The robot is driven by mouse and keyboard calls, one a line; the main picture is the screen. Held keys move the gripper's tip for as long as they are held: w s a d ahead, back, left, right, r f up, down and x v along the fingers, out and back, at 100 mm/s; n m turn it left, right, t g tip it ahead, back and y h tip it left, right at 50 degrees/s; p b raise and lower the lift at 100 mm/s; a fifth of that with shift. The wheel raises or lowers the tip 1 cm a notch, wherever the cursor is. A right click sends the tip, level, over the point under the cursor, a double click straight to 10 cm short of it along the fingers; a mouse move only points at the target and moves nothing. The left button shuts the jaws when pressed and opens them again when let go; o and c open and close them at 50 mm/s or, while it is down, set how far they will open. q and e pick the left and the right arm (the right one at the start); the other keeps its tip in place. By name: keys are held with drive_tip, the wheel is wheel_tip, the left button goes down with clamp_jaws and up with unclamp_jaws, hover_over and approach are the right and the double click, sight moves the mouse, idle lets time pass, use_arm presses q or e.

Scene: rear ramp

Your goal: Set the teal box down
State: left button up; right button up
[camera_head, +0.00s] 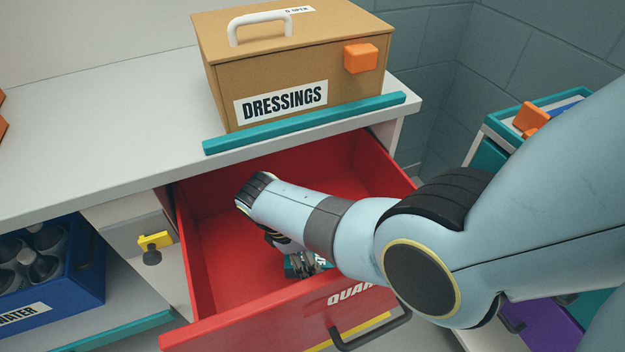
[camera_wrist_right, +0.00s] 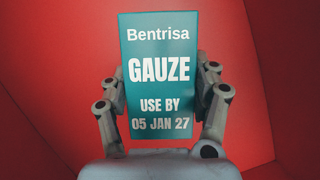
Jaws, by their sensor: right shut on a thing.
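The teal box (camera_wrist_right: 160,70) is a gauze packet with white print reading "Bentrisa GAUZE USE BY 05 JAN 27". My right gripper (camera_wrist_right: 158,85) is shut on it, with a finger on each side. In the head view my right arm reaches into an open red drawer (camera_head: 225,275), and part of the teal box (camera_head: 321,261) shows beneath my wrist. Red drawer surfaces surround the box in the wrist view. Whether the box touches the drawer floor cannot be told. My left gripper is not in view.
A brown "DRESSINGS" box (camera_head: 297,74) with a white handle stands on the counter (camera_head: 95,150) above the drawer, behind a teal strip (camera_head: 300,124). A blue water crate (camera_head: 75,285) is at lower left. The drawer's left part is clear. A cart with drawers (camera_head: 490,150) stands at right.

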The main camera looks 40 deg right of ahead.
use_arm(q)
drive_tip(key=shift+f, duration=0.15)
use_arm(e)
drive_tip(key=shift+f, duration=0.1)
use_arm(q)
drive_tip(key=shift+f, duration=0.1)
use_arm(e)
drive_tip(key=shift+f, duration=0.1)
drive_tip(key=o, duration=1.3)
drive_tip(key=p+v, duration=0.6)
drive_tip(key=v, duration=0.2)
drive_tip(key=shift+d, duration=0.15)
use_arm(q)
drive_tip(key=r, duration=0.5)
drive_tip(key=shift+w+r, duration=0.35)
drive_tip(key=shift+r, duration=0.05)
use_arm(e)
drive_tip(key=shift+f, duration=0.1)
